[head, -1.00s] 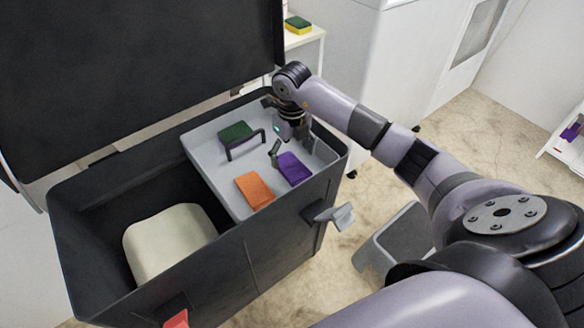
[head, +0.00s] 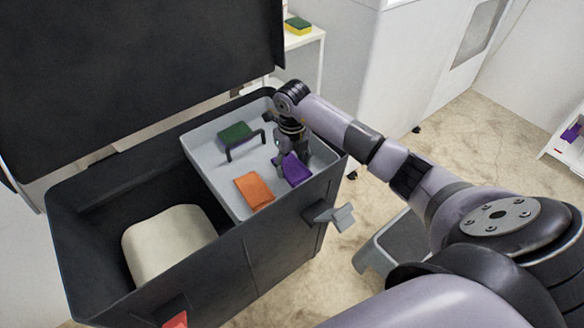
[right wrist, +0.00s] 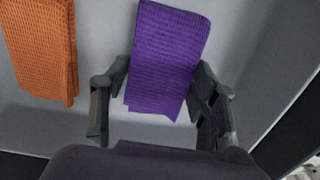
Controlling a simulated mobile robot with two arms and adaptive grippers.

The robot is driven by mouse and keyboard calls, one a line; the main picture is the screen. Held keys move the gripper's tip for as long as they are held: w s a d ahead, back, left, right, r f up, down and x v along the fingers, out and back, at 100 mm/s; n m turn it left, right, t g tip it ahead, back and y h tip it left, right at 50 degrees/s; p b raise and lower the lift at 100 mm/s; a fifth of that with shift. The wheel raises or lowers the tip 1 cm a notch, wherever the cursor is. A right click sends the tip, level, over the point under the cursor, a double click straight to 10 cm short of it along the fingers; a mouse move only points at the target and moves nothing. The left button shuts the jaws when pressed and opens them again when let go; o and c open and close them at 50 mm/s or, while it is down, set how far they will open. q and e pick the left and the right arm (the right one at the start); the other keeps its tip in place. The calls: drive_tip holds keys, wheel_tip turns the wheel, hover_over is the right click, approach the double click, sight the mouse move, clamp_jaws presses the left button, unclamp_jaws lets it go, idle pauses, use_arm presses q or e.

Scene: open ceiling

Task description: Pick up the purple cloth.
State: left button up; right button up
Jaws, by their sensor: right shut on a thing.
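The purple cloth (head: 297,172) lies folded in the grey tray (head: 216,176) inside the black bin, at the tray's right side. My right gripper (head: 284,160) is down at the cloth. In the right wrist view the purple cloth (right wrist: 166,60) is between the two fingers of the right gripper (right wrist: 160,100), which are closed on its sides. The cloth still looks flat at tray level; I cannot tell any lift. My left gripper is not in view.
An orange cloth (head: 254,190) lies left of the purple one. A green block with a dark handle (head: 236,132) stands farther back in the tray. The black bin's open lid (head: 140,70) rises behind. A beige bundle (head: 170,240) fills the deep compartment at left.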

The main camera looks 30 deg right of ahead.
drive_tip(key=c, duration=0.5)
drive_tip(key=shift+c, duration=0.2)
drive_tip(key=shift+r, duration=0.15)
